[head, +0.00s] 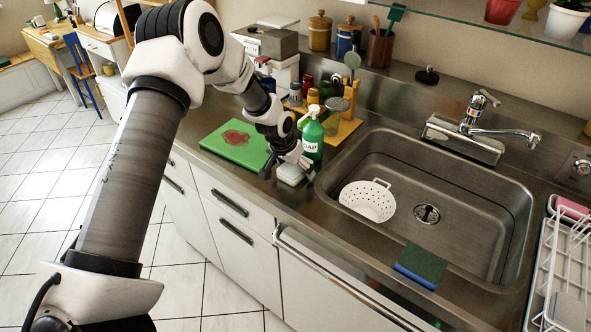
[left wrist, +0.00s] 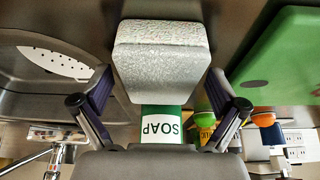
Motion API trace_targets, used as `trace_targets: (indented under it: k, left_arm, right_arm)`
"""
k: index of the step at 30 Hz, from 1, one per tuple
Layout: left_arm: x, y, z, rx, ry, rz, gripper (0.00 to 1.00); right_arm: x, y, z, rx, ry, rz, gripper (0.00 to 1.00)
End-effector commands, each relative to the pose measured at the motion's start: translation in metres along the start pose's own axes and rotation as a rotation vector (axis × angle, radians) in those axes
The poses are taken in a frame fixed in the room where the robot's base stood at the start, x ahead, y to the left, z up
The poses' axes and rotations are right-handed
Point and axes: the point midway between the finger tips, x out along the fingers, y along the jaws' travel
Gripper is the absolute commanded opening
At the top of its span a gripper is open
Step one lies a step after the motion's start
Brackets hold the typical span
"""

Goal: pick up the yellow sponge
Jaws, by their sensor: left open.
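I see no sponge that is plainly yellow. A pale grey-white, rough-textured block (head: 291,174) lies on the steel counter near its front edge, in front of the green soap bottle (head: 313,138). My left gripper (head: 290,163) is open right at this block and partly hides it in the head view. In the left wrist view, the block (left wrist: 162,60) shows between the two open fingers (left wrist: 160,85), with space on both sides. The soap bottle's label (left wrist: 162,129) shows beyond it. My right gripper is not in view.
A green cutting board (head: 236,144) lies left of the block. The sink (head: 460,235) holds a white colander (head: 368,201). A blue-green sponge (head: 421,265) lies on the sink's front edge. A pink sponge (head: 570,208) sits by the white dish rack (head: 548,262).

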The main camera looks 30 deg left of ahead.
Motion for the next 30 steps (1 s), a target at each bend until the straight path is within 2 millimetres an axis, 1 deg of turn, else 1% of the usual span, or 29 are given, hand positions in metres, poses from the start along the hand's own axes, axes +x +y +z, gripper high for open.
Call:
trace_targets:
  k: [9,10,11,14,15,16,20,21,30]
  left_arm:
    - [0.0009,0.0000,0.0003,0.000,0.000,0.000,0.97]
    - [0.0009,0.0000,0.0003,0.000,0.000,0.000,0.93]
    - [0.0009,0.0000,0.0003,0.000,0.000,0.000,0.83]
    - [0.0009,0.0000,0.0003,0.000,0.000,0.000,0.66]
    - [0.0009,0.0000,0.0003,0.000,0.000,0.000,0.57]
    - [0.0009,0.0000,0.0003,0.000,0.000,0.000,0.55]
    - [0.0009,0.0000,0.0003,0.000,0.000,0.000,0.55]
    - [0.0009,0.0000,0.0003,0.000,0.000,0.000,0.52]
    - [-0.0016,0.0000,-0.0009,0.000,0.001,0.000,0.52]
  right_arm:
    - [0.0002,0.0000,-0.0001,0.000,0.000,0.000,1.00]
    - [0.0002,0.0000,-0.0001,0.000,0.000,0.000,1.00]
    - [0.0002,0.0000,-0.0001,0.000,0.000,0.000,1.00]
    - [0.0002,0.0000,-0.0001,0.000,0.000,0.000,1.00]
    - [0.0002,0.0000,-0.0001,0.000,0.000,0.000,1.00]
    - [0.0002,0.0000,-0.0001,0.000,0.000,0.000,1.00]
    - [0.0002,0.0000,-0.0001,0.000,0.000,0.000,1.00]
    - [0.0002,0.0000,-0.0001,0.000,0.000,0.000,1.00]
    - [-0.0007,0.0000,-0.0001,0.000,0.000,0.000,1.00]
